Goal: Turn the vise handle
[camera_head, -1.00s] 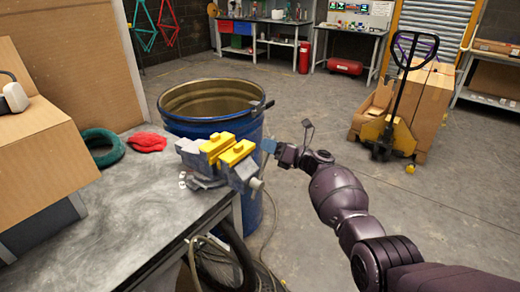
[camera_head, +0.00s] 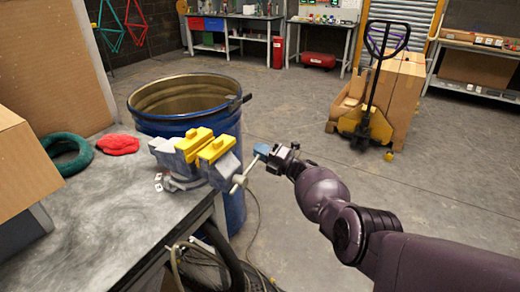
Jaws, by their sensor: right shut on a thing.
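The vise (camera_head: 196,158), blue-grey with yellow jaw pieces, sits on the front right corner of the grey workbench (camera_head: 95,225). Its handle (camera_head: 245,176) is a thin metal bar at the vise's right end, slanting up to the right. My right gripper (camera_head: 263,151) is at the bar's upper end, shut on the handle; its fingers are small in view and hide that end. My right arm reaches in from the lower right. My left gripper is out of view.
A blue barrel (camera_head: 230,125) stands just behind the vise. A red cloth (camera_head: 118,144) and a green ring (camera_head: 66,156) lie on the bench. Hoses hang below its edge. A pallet jack (camera_head: 366,125) with boxes stands farther back. Floor to the right is open.

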